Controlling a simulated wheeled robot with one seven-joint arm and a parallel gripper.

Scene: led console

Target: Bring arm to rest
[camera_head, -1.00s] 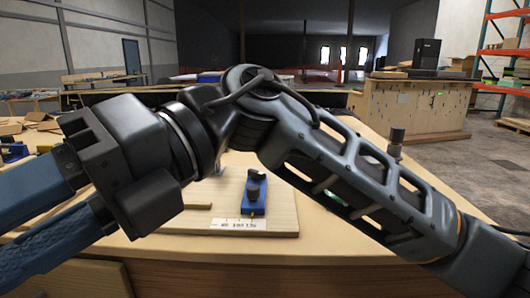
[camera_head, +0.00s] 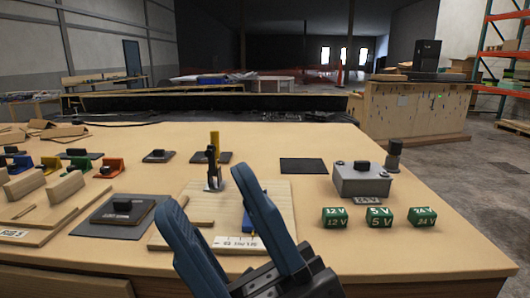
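My gripper (camera_head: 204,188) rises from the bottom centre of the head view. Its two blue fingers point up and to the left and stand apart, with nothing visible between them. Behind it on the table lies a pale wooden board (camera_head: 281,196) with a white label (camera_head: 226,242). A blue block (camera_head: 247,224) on the board is mostly hidden by the right finger. A yellow upright piece (camera_head: 214,143) with a metal part stands at the board's far edge. A grey box with a black knob (camera_head: 346,184) stands to the right, with a "24 V" label before it.
Green cubes marked 12 V (camera_head: 335,217), 5 V (camera_head: 380,217) and 24 V (camera_head: 422,217) sit at the right front. A dark pad (camera_head: 303,166) lies behind. Several coloured blocks and wooden pieces fill the left. The table's far right is mostly clear, except a dark cylinder (camera_head: 394,155).

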